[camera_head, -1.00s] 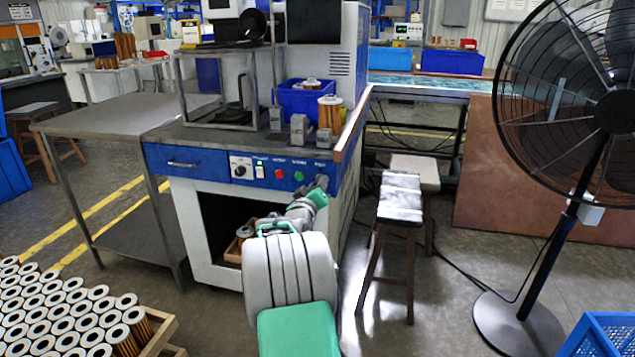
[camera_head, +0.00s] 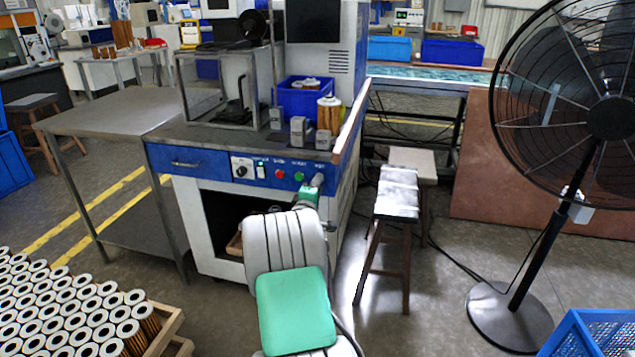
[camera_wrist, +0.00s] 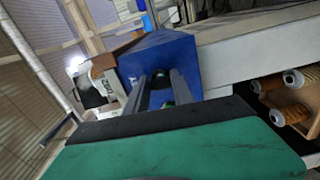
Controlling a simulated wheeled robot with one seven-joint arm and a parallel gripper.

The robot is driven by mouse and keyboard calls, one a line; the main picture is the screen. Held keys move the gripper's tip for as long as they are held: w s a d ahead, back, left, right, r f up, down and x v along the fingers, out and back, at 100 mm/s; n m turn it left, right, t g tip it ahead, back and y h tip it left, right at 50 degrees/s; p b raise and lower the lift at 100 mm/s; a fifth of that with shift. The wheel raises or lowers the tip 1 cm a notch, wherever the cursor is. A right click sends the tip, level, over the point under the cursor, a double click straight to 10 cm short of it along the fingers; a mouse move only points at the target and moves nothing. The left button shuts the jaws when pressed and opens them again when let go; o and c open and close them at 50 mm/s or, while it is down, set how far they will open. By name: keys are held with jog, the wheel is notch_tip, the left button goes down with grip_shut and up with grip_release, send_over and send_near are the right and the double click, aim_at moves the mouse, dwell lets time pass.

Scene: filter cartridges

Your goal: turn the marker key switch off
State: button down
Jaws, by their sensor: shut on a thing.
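The machine's blue control panel (camera_head: 190,160) carries a black rotary knob, a small white switch, a red button and a green button (camera_head: 299,176). My gripper (camera_head: 318,181) is at the panel's right end, right of the green button. The marker key switch is hidden behind my gripper there, so its position cannot be read. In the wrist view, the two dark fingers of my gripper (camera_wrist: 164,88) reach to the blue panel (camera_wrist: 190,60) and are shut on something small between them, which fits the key. A bit of green shows between the fingers.
A grey side table (camera_head: 110,115) adjoins the left. Filter cartridges (camera_head: 60,310) fill a crate at bottom left. A blue crate (camera_head: 595,335) is at bottom right.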

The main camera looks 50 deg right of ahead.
jog(key=shift+n, duration=0.4)
jog(key=c, duration=1.1)
grip_release()
jog(key=p+v, duration=0.1)
jog(key=v, duration=0.6)
jog(key=shift+s+a, duration=0.2)
jog(key=shift+a, duration=0.2)
